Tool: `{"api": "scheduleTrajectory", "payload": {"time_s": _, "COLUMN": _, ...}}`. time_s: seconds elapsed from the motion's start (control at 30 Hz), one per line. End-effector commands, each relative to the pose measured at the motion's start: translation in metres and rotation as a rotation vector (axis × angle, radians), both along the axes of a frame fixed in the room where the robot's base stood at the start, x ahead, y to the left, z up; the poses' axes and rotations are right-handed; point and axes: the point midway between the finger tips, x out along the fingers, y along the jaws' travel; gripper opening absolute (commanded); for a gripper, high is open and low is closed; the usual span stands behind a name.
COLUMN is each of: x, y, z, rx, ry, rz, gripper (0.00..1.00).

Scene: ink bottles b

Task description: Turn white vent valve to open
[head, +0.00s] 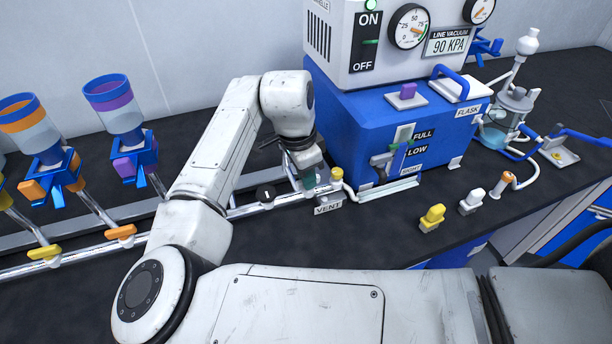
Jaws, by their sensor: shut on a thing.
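The VENT label (328,209) stands on the bench at the front of the blue pump housing, at the right end of the metal pipe. A small pale valve part (336,174) shows above the label. My gripper (312,182) points down just left of this part, its dark greenish fingers low over the fitting. It is shut on the white vent valve, as far as I can tell. The fingers and wrist hide most of the valve, so its handle angle cannot be read.
A round black fitting (267,195) sits on the pipe to the left. Yellow (432,217), white (472,201) and orange-topped (506,184) handles stand farther right. Orange (26,122) and purple (112,103) bottles stand left.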

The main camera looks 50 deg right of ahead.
Motion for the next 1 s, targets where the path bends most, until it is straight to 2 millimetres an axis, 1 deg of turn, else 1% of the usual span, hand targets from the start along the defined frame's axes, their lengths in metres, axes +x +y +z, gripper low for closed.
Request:
{"api": "scheduleTrajectory", "payload": {"time_s": 0.03, "x": -0.0008, "y": -0.0001, "z": 0.0028, "rx": -0.002, "ry": 0.003, "rz": 0.03, "gripper": 0.0}}
{"api": "scheduleTrajectory", "payload": {"time_s": 0.5, "x": -0.0013, "y": 0.0001, "z": 0.0016, "rx": -0.002, "ry": 0.001, "rz": 0.29, "gripper": 0.0}}
{"api": "scheduleTrajectory", "payload": {"time_s": 0.9, "x": -0.0007, "y": 0.0004, "z": 0.0006, "rx": 0.0, "ry": -0.001, "rz": 0.315, "gripper": 0.0}}
{"api": "scheduleTrajectory", "payload": {"time_s": 1.0, "x": -0.0014, "y": 0.0001, "z": 0.0022, "rx": -0.001, "ry": 0.002, "rz": 0.347, "gripper": 0.0}}
